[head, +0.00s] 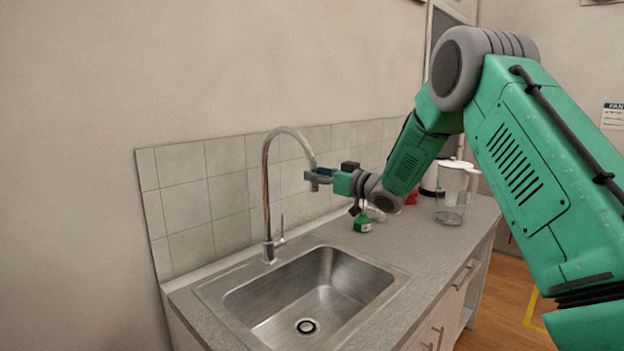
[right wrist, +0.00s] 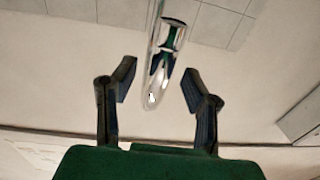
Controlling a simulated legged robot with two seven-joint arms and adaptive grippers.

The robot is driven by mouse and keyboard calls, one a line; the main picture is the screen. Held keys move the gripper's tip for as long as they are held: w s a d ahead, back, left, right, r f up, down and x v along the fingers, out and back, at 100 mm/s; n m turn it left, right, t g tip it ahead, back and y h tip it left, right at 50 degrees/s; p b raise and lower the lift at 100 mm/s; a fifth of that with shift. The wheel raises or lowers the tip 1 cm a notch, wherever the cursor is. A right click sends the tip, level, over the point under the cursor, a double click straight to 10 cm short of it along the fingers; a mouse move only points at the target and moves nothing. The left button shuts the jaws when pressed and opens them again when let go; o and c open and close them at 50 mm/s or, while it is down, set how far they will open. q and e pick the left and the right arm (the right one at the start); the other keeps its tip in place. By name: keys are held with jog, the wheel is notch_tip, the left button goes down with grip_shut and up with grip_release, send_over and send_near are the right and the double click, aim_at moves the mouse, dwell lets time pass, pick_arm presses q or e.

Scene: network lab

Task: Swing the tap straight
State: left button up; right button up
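The tap (head: 267,200) is a tall chrome gooseneck rising behind the sink (head: 228,306), with a small lever at its base. Its spout arches to the right in the head view, its end above the sink's back edge in the picture. My right gripper (head: 318,178) is at the spout's hanging end. In the right wrist view, the spout (right wrist: 165,62) shows between the two fingers of the right gripper (right wrist: 160,78). The fingers are apart, with a gap on both sides of the spout. My left gripper is not in view.
A green bottle (head: 362,222) stands on the counter (head: 415,245) right of the sink, below my right forearm. A clear pitcher with a white lid (head: 455,190) stands farther right. The tiled backsplash (head: 205,195) is close behind the tap. The sink basin is empty.

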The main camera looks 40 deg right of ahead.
jog(key=shift+w+f, duration=0.55)
jog(key=shift+f, duration=0.05)
jog(key=s+d, duration=0.1)
jog(key=s, duration=1.1)
jog(key=shift+s+d+r, duration=0.35)
jog(key=shift+s+d, duration=0.05)
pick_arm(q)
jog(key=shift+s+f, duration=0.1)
pick_arm(e)
jog(key=shift+s, duration=0.1)
